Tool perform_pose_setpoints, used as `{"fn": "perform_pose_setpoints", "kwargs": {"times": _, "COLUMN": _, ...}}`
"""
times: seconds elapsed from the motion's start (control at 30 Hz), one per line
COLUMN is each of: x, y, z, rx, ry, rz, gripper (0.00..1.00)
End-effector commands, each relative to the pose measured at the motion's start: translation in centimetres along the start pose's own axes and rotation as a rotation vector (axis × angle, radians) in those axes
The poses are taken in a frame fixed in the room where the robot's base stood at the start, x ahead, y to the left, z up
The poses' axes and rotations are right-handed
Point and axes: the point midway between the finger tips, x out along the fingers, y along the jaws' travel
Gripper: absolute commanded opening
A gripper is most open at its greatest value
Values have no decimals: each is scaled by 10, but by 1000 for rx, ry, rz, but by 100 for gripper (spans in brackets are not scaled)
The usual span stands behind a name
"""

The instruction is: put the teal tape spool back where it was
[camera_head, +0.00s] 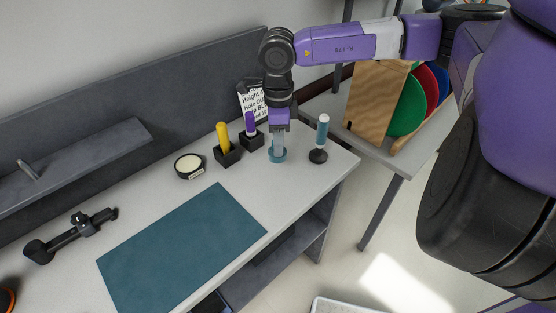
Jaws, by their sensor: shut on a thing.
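The teal tape spool (277,156) is at the far right part of the white workbench, beneath my gripper. My gripper (278,150) points straight down and is shut on the spool. The fingers hide part of the spool. The spool is at or just above the bench top; I cannot tell if it touches. It is between a purple-handled tool (250,123) in a black block on the left and a teal-handled tool (322,131) on a round black base on the right.
A yellow-handled tool (223,136) stands in a black block, with a black-rimmed cream roll (189,166) left of it. A printed card (254,104) stands behind. A teal mat (183,248) covers the bench front; a dark tool (70,236) lies left. Bench between mat and spool is clear.

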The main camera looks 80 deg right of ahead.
Motion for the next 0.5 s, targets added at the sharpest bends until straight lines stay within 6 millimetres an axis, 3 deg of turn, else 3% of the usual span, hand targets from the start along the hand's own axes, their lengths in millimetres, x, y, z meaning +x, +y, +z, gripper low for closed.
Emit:
{"fn": "perform_pose_setpoints", "kwargs": {"times": 0.13, "x": 24, "y": 0, "z": 0, "rx": 1, "ry": 0, "rz": 2, "gripper": 0}}
{"fn": "perform_pose_setpoints", "kwargs": {"times": 0.5, "x": 56, "y": 0, "z": 0, "rx": 3, "ry": 0, "rz": 3, "gripper": 0}}
